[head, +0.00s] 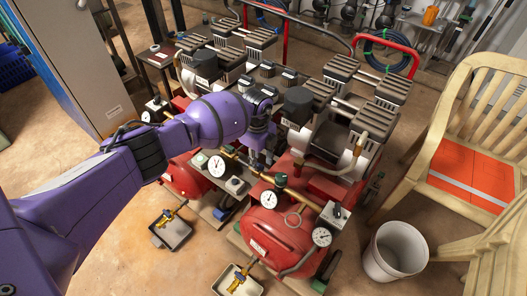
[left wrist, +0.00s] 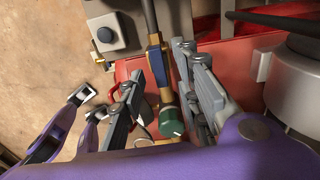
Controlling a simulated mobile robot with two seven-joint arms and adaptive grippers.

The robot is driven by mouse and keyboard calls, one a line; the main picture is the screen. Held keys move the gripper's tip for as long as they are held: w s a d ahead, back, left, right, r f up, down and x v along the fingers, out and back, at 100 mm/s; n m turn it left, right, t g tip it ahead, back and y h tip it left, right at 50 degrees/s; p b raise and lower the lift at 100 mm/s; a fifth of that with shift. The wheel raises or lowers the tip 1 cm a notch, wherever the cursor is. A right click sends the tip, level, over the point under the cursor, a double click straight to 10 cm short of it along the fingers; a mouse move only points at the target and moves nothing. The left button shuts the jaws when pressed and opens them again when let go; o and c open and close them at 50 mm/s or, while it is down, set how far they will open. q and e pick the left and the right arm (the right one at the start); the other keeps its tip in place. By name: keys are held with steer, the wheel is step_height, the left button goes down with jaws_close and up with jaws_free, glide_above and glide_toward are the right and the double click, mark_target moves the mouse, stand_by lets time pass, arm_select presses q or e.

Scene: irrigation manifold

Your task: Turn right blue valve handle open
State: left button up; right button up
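The blue valve handle (left wrist: 155,61) shows in the left wrist view, lying along a brass pipe fitting above a red tank. A green knob (left wrist: 171,122) sits on the same brass line, nearer the camera. My left gripper (left wrist: 168,98) is open. Its grey fingers stand apart on either side of the brass fitting, with the blue handle near and between their tips. I cannot tell whether a finger touches it. In the head view my left gripper (head: 259,150) reaches down over the right compressor's brass line, and the arm and fingers largely hide the handle. My right gripper is not in view.
Red compressor tanks (head: 268,232) with gauges (head: 322,237) and black-finned pump heads (head: 376,119) crowd around the gripper. A white bucket (head: 394,251) and a wooden chair (head: 450,155) stand right. Small trays (head: 173,238) lie on the floor at front left.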

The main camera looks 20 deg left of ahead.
mark_target(258, 164)
arm_select(q)
step_height(258, 164, up, 11)
stand_by(0.3)
steer(key=shift+f, duration=0.1)
